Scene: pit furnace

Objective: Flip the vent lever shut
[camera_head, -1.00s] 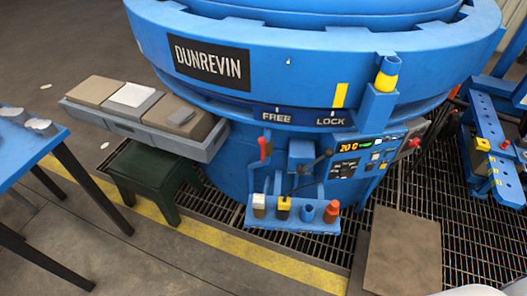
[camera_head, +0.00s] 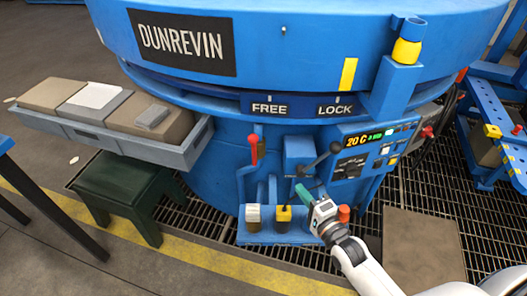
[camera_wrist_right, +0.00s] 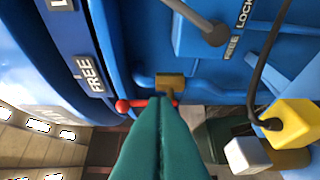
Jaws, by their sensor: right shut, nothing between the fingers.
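A lever with a red grip (camera_head: 253,147) stands upright on the blue furnace front, below the FREE sign. It also shows in the right wrist view (camera_wrist_right: 125,105), partly hidden behind my fingertips. No vent label is legible. My right gripper (camera_head: 302,191) is shut and empty, with green fingers. It is below and right of the red lever in the head view. I cannot tell whether they touch. My left gripper is out of view.
A blue shelf (camera_head: 270,238) below holds a white-topped piece, a yellow-topped piece (camera_head: 283,214) and a red-topped piece (camera_head: 344,213). A control panel (camera_head: 370,148) is to the right. A green stool (camera_head: 130,195) and grey trays stand left.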

